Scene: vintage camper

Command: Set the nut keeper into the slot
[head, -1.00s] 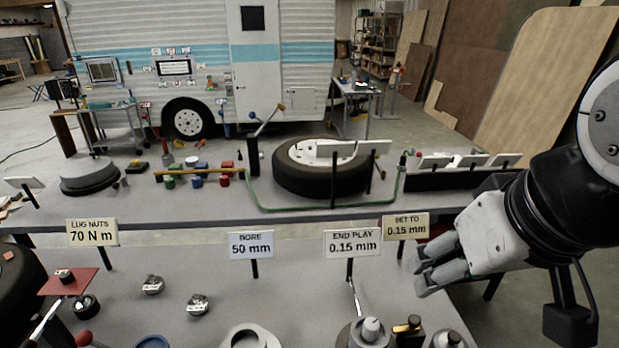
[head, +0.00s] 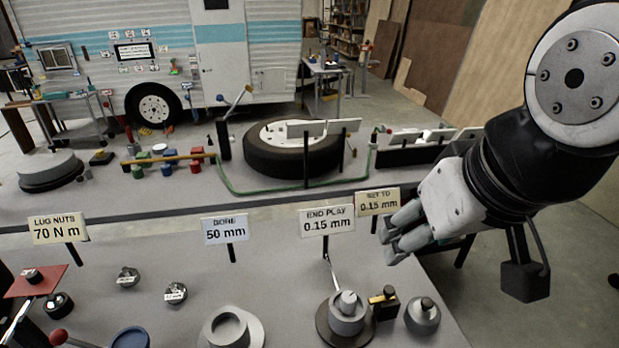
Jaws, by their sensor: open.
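My gripper (head: 391,238) is at the right, open and empty, above the right edge of the near bench, pointing left. Below it stands a grey stepped hub (head: 347,319) on a dark round base, under the "END PLAY 0.15 mm" sign (head: 327,221). Right of the hub are a small black block with a brass-coloured bar (head: 384,303) and a round grey knobbed piece (head: 422,315). Two small dark round parts with pale labels, one (head: 127,277) and another (head: 175,293), lie at the left. I cannot tell which piece is the nut keeper, nor make out the slot.
A grey ring (head: 228,327) and a blue round piece (head: 130,338) stand at the front. Signs on posts line the bench's back edge, including "SET TO 0.15 mm" (head: 377,202). Behind lies another bench with a tyre (head: 291,158). The bench middle is mostly clear.

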